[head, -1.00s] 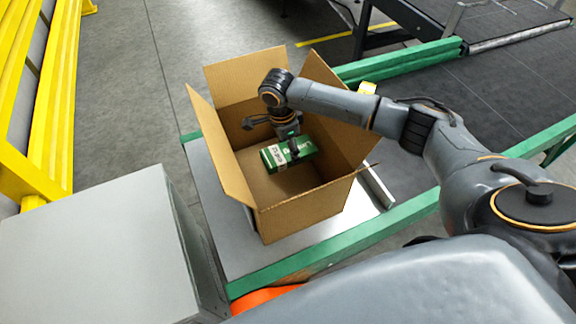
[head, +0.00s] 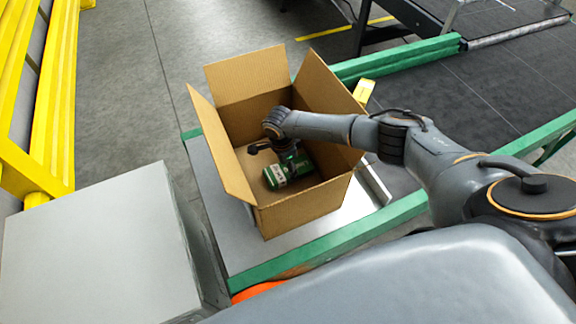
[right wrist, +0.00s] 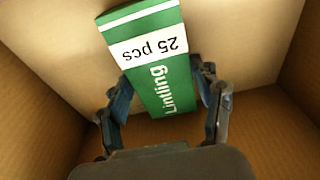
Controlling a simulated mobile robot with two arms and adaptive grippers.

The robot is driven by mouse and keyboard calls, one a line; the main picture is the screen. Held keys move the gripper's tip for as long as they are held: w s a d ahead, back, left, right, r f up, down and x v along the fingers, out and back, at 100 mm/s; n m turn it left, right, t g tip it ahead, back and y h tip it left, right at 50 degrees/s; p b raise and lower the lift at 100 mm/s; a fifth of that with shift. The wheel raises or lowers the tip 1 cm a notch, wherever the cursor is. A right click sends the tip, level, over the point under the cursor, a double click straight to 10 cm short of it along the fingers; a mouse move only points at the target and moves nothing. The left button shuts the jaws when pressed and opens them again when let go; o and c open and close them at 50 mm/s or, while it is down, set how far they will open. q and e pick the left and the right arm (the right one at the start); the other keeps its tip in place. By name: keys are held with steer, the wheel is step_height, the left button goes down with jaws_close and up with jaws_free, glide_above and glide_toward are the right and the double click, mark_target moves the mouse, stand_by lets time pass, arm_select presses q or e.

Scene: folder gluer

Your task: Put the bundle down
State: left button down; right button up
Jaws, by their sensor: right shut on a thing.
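The bundle (head: 289,169) is a green pack with a white band, inside the open cardboard box (head: 302,207). In the right wrist view the bundle (right wrist: 152,58) shows "25 pcs" on its band. My right gripper (right wrist: 164,84) is shut on it, with one finger on each side. In the head view my right gripper (head: 288,158) reaches down into the box from above. The bundle is low, near the box floor (right wrist: 222,40); I cannot tell whether it touches. My left gripper is not in view.
The box's flaps stand open around its top. It sits on a metal table (head: 237,256) with green rails (head: 390,213). A grey cabinet (head: 95,245) stands at left, a dark conveyor (head: 455,95) at right, and yellow barriers (head: 52,100) at far left.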

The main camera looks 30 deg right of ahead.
mark_target(284, 171)
steer(key=shift+f, duration=0.1)
steer(key=o, duration=1.1)
steer(key=shift+o, duration=0.7)
step_height(284, 171, up, 12)
steer(key=a+b, duration=0.1)
steer(key=b, duration=0.2)
steer(key=shift+a, duration=0.2)
